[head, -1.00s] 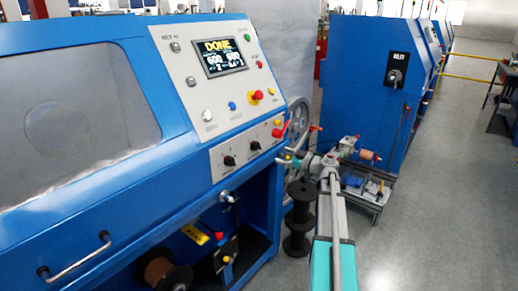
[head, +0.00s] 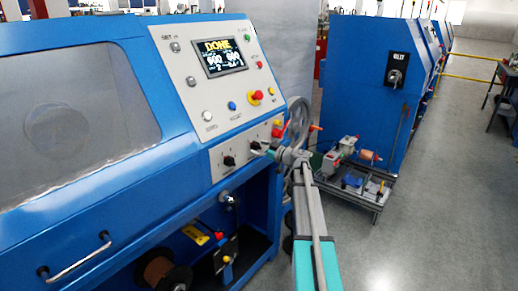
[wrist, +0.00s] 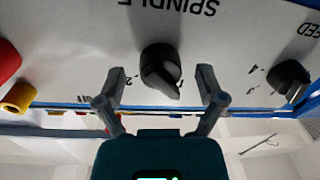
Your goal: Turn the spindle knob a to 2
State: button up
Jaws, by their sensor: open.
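The spindle knob (wrist: 160,66) is black with a raised grip bar. In the wrist view it sits under the upside-down SPINDLE lettering, and its bar slants toward the lower right. A 2 is printed to its lower left; another mark at its lower right is partly hidden. My gripper (wrist: 160,82) is open, one finger on each side of the knob, with visible gaps and no clear contact. In the head view, my gripper (head: 264,151) is at the lower panel, beside the spindle knob (head: 255,145).
The FEED knob (wrist: 290,78) is close to the right finger in the wrist view. A red button and a yellow button (wrist: 18,97) are at the left. The display (head: 219,57) reads DONE. A handwheel (head: 298,120) stands behind my wrist.

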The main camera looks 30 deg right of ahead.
jog(key=c, duration=1.2)
jog(key=shift+o, duration=0.2)
jog(key=shift+m, duration=0.5)
jog(key=m, duration=0.3)
jog(key=shift+m+b, duration=0.3)
jog(key=shift+b, duration=0.05)
jog(key=m, duration=0.4)
jog(key=shift+m+t, duration=0.4)
jog(key=m, duration=0.4)
jog(key=shift+a+m+h+b, duration=0.1)
jog(key=shift+m+h+b, duration=0.2)
jog(key=m, duration=0.4)
jog(key=shift+m+t, duration=0.3)
